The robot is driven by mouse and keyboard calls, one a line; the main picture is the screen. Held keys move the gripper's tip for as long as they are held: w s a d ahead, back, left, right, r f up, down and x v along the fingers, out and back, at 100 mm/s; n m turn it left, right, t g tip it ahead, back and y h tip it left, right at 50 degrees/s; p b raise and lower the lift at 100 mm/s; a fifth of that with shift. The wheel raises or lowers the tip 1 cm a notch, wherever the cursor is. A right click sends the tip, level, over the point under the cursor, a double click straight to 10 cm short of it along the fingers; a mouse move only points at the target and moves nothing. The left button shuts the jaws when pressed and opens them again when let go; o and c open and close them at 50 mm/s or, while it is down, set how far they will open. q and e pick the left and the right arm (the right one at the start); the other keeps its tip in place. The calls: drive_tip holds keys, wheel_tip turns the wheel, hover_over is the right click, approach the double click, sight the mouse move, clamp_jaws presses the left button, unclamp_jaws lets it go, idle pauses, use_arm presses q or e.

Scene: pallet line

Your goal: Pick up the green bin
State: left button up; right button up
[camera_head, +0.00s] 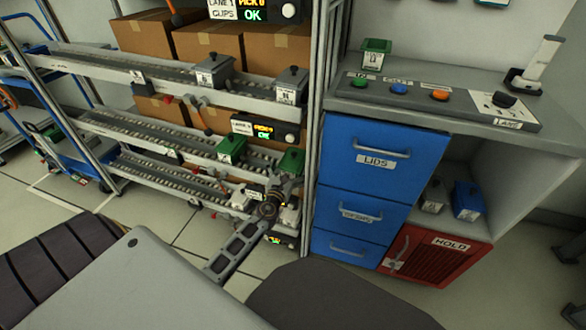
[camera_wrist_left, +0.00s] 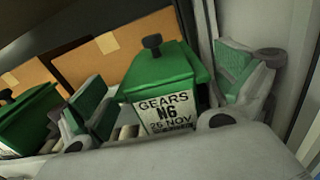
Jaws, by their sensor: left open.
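A green bin (camera_head: 292,160) with a dark knob on its lid sits at the right end of the middle rack lane. My right gripper is not in view.
A second green bin (camera_head: 231,148) stands left on the same lane; it shows at the wrist view's left edge (camera_wrist_left: 25,115). Grey bins (camera_head: 291,84) are on the lane above. A rack post and the blue drawers (camera_head: 367,160) stand close right. Another green bin (camera_head: 375,52) is on the counter.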

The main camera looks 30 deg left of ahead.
sight(293, 159)
use_arm(q)
drive_tip(key=shift+x, duration=2.15)
drive_tip(key=shift+c, duration=0.4)
drive_tip(key=c, duration=1.6)
drive_tip(key=shift+r, duration=0.15)
drive_tip(key=shift+c, duration=0.2)
